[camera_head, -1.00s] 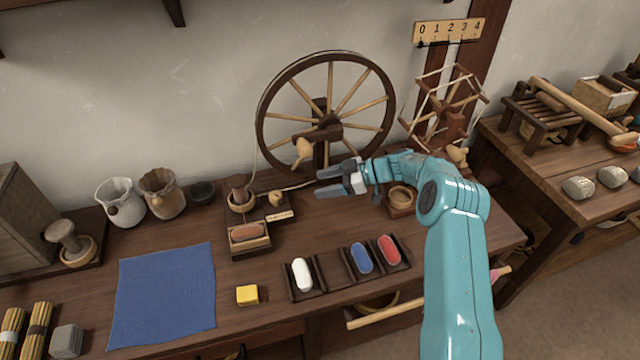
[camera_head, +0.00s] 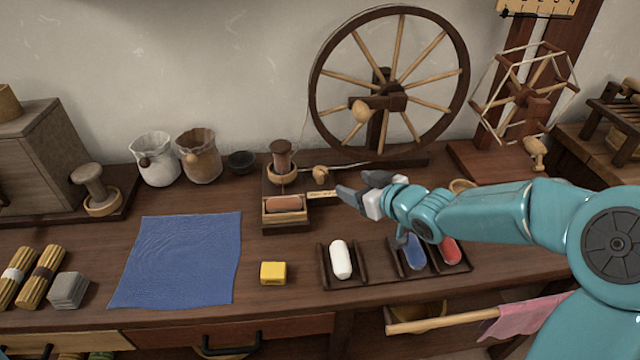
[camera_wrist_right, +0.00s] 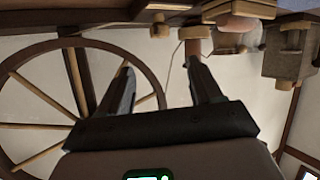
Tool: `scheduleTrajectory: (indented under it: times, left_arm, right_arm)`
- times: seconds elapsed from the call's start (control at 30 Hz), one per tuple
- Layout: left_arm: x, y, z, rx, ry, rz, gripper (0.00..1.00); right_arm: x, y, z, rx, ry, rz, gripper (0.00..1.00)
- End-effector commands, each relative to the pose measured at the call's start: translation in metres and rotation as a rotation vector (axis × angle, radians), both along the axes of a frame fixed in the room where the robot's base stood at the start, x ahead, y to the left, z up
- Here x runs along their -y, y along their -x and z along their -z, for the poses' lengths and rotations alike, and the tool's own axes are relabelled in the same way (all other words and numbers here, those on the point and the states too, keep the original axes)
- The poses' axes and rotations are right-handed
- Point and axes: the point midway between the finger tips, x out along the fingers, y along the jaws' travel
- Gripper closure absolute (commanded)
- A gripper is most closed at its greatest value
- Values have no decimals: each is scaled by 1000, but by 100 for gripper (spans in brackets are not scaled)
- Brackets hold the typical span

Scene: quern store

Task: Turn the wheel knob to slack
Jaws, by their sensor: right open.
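The spinning wheel (camera_head: 460,75) stands upright at the back of the table, with a pale wooden crank knob (camera_head: 361,111) near its hub. A small pale wooden knob (camera_head: 321,173) sits on the wheel's base, right of the bobbin (camera_head: 281,158) and behind a small label plate (camera_head: 322,194) too small to read. My right gripper (camera_head: 352,184) is open and empty, just right of the small knob and apart from it. In the right wrist view its spread fingers (camera_wrist_right: 158,75) point toward a pale wooden knob (camera_wrist_right: 159,27). My left gripper is out of view.
A rack (camera_head: 376,280) holds white, blue and red pieces below my right arm. A yellow block (camera_head: 273,272) and a blue cloth (camera_head: 180,258) lie to the left. A skein winder (camera_head: 522,97) stands at the right.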

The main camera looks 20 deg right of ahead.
Motion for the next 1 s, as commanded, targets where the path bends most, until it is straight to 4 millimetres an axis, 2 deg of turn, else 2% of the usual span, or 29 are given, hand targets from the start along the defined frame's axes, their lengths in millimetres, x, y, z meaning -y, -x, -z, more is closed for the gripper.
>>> scheduleTrajectory:
  times: [0.17,0.6,0.8,1.0]
  left_arm:
    - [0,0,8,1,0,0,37]
    - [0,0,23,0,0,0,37]
    - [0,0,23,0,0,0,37]
    - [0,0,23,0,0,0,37]
  right_arm:
    - [-5,-25,13,-2,-2,-3,36]
    - [-20,-118,50,0,-1,-2,36]
    - [-23,-141,58,0,-1,-2,36]
    - [-24,-147,60,0,0,-1,36]
